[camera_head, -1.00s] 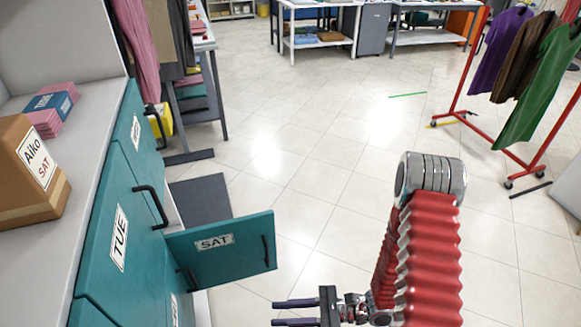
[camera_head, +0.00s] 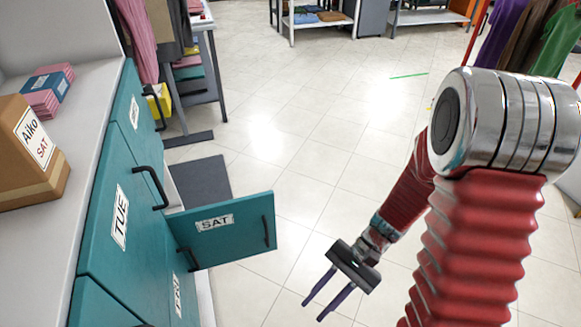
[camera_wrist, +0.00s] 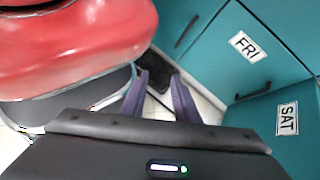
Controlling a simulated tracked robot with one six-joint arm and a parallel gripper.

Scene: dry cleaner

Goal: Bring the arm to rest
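My gripper (camera_head: 328,294) hangs at the lower middle of the head view, its two purple fingers apart and pointing down and to the left. Nothing is between the fingers. In the wrist view the gripper (camera_wrist: 157,82) also shows parted, empty fingers above the floor. My red arm with its silver joint rises at the right of the head view. The gripper is to the right of the open SAT door (camera_head: 222,232) and apart from it.
Teal lockers line the left, with doors TUE (camera_head: 122,215) and FRI (camera_wrist: 247,45). A box labelled Aiko SAT (camera_head: 30,150) stands on the white counter (camera_head: 70,205). A garment rack with clothes (camera_head: 540,45) is at the upper right. The middle floor is clear.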

